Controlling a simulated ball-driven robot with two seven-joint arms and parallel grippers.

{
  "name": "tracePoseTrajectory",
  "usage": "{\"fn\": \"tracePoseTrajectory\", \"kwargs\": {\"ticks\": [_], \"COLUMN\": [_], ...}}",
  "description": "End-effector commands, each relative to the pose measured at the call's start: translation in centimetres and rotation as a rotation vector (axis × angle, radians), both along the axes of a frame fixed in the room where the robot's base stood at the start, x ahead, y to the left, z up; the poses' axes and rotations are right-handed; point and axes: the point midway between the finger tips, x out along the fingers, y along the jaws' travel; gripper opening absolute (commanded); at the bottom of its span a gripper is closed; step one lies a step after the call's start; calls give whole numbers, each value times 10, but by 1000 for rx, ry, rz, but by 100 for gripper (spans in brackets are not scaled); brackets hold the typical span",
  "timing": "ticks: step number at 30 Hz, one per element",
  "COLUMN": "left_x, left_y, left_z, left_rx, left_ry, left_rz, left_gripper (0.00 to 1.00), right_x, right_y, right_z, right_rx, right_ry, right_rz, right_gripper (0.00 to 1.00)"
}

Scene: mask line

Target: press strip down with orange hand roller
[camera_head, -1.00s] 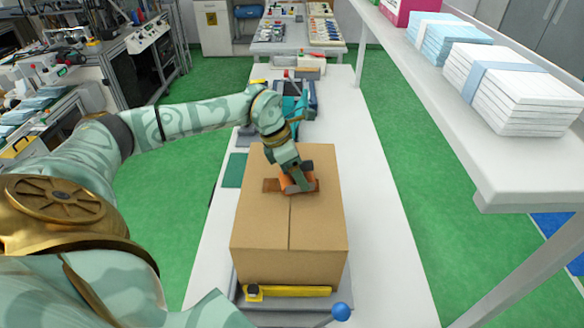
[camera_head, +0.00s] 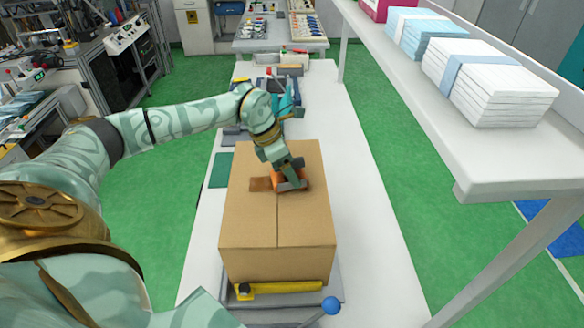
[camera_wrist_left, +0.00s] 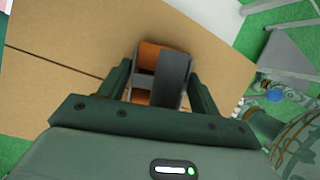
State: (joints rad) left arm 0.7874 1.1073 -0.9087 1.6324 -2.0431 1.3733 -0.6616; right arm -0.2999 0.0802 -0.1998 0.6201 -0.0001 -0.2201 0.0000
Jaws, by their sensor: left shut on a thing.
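A brown strip (camera_head: 260,184) lies across the seam on top of a closed cardboard box (camera_head: 277,240). My left gripper (camera_head: 291,177) is shut on the orange hand roller (camera_head: 280,182), over the right part of the strip. In the left wrist view the roller (camera_wrist_left: 160,75) shows a grey body with orange parts between my two fingers. The box top (camera_wrist_left: 80,55) lies below it. Whether the roller touches the strip is hard to tell, and the strip's right part is hidden. My right gripper does not show.
The box stands on a grey base with a yellow bar (camera_head: 285,287) and a blue knob (camera_head: 331,306) at the front. A white shelf (camera_head: 470,165) with wrapped paper stacks (camera_head: 487,82) overhangs at right. The white table (camera_head: 365,240) is clear right of the box.

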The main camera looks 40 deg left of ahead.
Motion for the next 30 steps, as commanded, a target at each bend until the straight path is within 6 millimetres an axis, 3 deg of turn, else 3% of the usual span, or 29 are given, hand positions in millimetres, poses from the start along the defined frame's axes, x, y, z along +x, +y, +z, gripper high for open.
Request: {"fn": "tracePoseTrajectory", "kwargs": {"ticks": [30], "left_x": [-19], "left_y": [23], "left_z": [0], "left_rx": [0], "left_ry": [0], "left_rz": [0], "left_gripper": [45], "right_x": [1], "right_y": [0], "right_z": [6], "right_rx": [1], "right_ry": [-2], "right_rz": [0], "right_gripper": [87]}}
